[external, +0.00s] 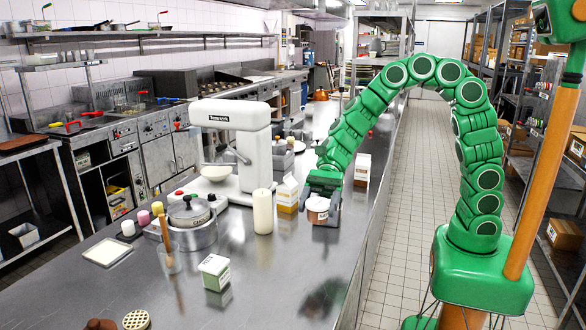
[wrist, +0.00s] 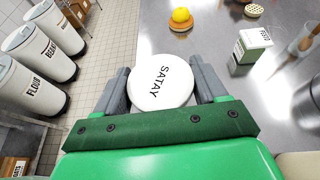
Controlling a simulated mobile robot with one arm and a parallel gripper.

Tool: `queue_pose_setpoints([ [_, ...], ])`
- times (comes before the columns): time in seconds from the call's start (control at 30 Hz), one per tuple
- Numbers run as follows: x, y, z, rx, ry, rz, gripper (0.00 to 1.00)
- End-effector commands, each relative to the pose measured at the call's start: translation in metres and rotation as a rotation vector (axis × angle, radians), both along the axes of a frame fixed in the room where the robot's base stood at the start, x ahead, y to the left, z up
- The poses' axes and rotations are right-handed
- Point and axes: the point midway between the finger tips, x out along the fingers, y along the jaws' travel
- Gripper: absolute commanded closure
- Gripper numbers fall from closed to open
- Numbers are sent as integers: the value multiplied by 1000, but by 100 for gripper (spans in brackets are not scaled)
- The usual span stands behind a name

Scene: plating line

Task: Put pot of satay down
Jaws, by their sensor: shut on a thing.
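The pot of satay (wrist: 160,82) has a round white lid lettered SATAY in the wrist view. In the external view the pot (external: 317,210) shows a white lid and a brownish body at the right edge of the steel counter (external: 260,285). My gripper (wrist: 163,88) is shut on it, with one grey finger on each side. In the external view my gripper (external: 325,205) reaches down from the green arm. I cannot tell whether the pot's base touches the counter.
A carton (external: 287,194) and a cream cylinder (external: 263,211) stand left of the pot. A white mixer (external: 232,140), a lidded pan (external: 189,211), and a small labelled box (external: 214,272) are further left. The counter's near right part is clear.

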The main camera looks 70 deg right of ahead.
Motion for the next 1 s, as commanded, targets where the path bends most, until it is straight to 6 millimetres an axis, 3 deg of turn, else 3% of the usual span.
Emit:
queue_pose_setpoints([
  [0.2,81,-56,11,-2,1,-283,72],
  [0.5,168,-158,21,-1,2,-650,72],
  [0.8,222,-280,26,2,3,-998,72],
  [1.0,236,-355,25,0,4,-1192,72],
])
